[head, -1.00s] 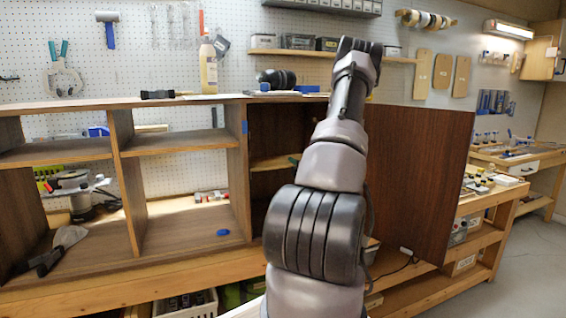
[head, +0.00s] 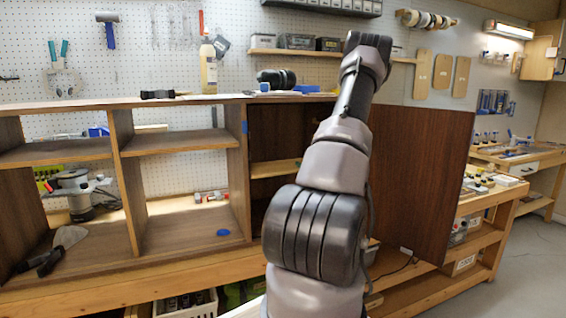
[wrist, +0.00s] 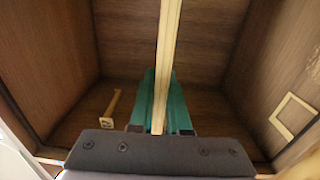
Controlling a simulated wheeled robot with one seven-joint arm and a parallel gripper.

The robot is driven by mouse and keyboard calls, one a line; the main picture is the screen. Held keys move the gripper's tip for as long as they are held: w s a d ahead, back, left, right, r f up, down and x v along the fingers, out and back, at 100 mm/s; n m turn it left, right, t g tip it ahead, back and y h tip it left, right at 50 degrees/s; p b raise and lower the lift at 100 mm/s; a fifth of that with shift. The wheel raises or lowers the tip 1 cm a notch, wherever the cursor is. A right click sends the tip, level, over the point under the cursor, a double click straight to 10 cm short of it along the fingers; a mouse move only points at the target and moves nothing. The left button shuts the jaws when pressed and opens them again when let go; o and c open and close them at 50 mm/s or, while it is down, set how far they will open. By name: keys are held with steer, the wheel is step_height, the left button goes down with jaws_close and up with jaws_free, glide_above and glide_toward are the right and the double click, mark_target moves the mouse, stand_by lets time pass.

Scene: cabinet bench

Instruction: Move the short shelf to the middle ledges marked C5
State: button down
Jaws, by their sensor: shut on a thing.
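The short shelf (head: 275,169) is in the right compartment of the dark wood cabinet, and its pale front edge shows in the head view. In the wrist view the shelf (wrist: 168,55) is seen edge-on as a long pale strip. The green fingers of my gripper (wrist: 160,105) lie on both sides of it, shut on it. A short pale wooden strip (wrist: 114,105) with a small mark on its end is on the cabinet wall to the left of the fingers. I cannot read the mark.
A dark cabinet panel (head: 420,185) stands to the right of my arm. A pale square outline (wrist: 293,115) is on the right wall in the wrist view. The left compartments hold a trowel (head: 55,250) and a blue object (head: 223,233).

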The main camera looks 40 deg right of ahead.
steer(key=shift+v, duration=1.4)
steer(key=shift+r, duration=0.15)
steer(key=shift+r, duration=4.2)
steer(key=shift+w, duration=0.1)
steer(key=shift+x, duration=2.95)
steer(key=shift+f, duration=0.15)
steer(key=x, duration=0.7)
steer(key=shift+f, duration=0.2)
steer(key=shift+d+f, duration=0.1)
steer(key=shift+f, duration=0.6)
